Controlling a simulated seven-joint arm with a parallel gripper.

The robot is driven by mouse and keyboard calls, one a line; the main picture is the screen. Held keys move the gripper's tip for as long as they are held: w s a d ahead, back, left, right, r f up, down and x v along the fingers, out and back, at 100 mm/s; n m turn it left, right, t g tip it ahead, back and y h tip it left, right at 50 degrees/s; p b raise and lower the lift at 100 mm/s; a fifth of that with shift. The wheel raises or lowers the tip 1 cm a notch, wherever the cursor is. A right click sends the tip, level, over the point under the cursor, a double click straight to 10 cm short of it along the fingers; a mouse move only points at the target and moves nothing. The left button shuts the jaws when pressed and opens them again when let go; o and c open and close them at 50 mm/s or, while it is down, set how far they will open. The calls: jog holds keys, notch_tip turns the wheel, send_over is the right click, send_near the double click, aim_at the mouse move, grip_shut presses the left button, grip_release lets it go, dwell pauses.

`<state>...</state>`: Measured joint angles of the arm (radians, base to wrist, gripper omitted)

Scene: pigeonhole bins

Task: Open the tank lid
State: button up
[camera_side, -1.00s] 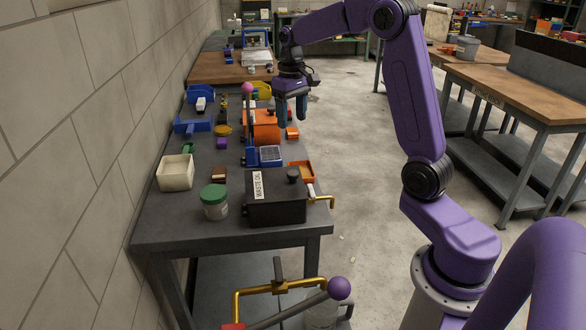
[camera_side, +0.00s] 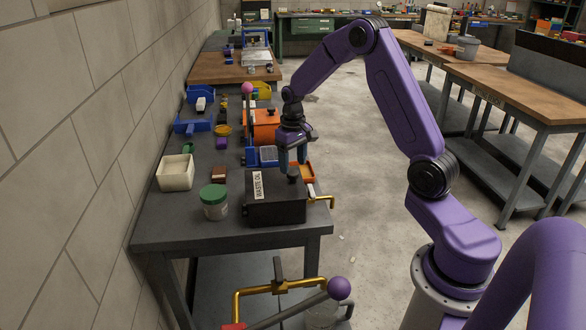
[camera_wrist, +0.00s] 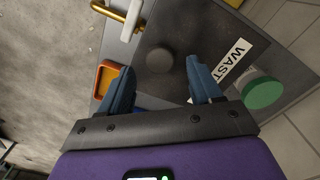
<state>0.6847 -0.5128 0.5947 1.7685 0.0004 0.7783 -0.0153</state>
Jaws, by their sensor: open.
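The tank is a dark box labelled "WASTE OIL" (camera_side: 277,208) near the front end of the grey bench. Its flat lid (camera_side: 272,186) is down and carries a round black knob (camera_side: 293,173). My gripper (camera_side: 291,168) is just above the lid, close to the knob. In the wrist view my gripper (camera_wrist: 160,85) is open, with its two blue fingers apart. The knob (camera_wrist: 159,60) shows beyond the fingertips, roughly centred between them. Nothing is held. Whether the fingers touch the knob is not clear from the side.
A brass tap (camera_side: 322,199) juts from the tank's right side. A green-lidded jar (camera_side: 214,202) stands left of the tank, with a cream bin (camera_side: 175,172) behind it. An orange tray (camera_side: 303,170) lies behind the tank. A brass pipe with a purple-knobbed lever (camera_side: 339,288) stands in front.

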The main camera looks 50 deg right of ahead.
aim_at(274, 179)
jog(key=shift+f, duration=1.45)
